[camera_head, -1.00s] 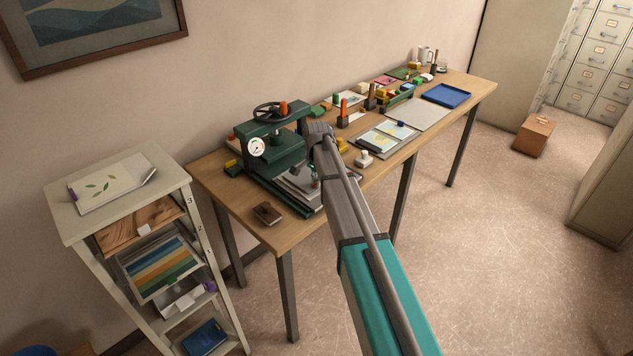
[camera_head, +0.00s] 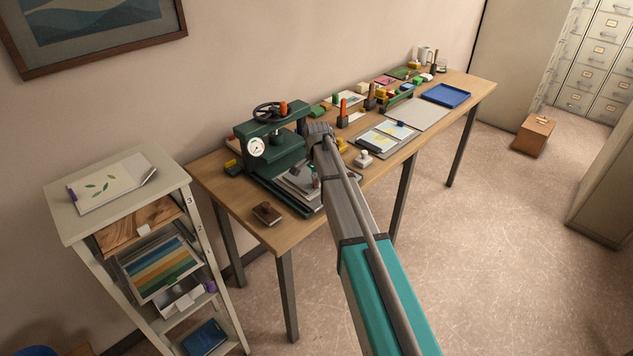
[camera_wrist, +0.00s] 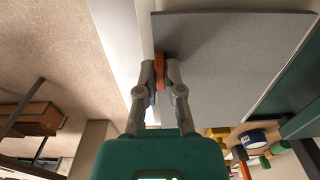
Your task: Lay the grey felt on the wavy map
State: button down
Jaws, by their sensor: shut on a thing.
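The grey felt (camera_wrist: 235,65) fills the upper right of the wrist view as a flat grey sheet, with an orange-red tab (camera_wrist: 160,68) on its near left edge. My gripper (camera_wrist: 161,75) is shut on this tab. In the head view my gripper (camera_head: 314,181) is at the front of the green press (camera_head: 275,143), partly hidden by my arm. Grey and white sheets (camera_head: 298,184) lie low in the press there. I cannot make out the wavy map; whether the felt touches what is under it is also unclear.
The press frame stands close to the felt. A brown stamp (camera_head: 267,213) lies at the table's front left. A white-knobbed item (camera_head: 363,158), map sheets (camera_head: 385,138) and a blue tray (camera_head: 446,95) are farther right. A shelf rack (camera_head: 120,195) stands at left.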

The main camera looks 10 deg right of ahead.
jog(key=shift+f+b, duration=0.45)
jog(key=shift+b, duration=0.05)
jog(key=c, duration=0.7)
grip_release()
jog(key=shift+c, duration=0.4)
jog(key=shift+r, duration=0.1)
jog(key=shift+r+p, duration=3.45)
jog(key=shift+p, duration=0.1)
jog(key=s+d+n, duration=0.2)
jog(key=s+n, duration=0.8)
jog(key=s, duration=1.9)
jog(key=shift+d+n, duration=0.35)
jog(key=shift+n, duration=0.05)
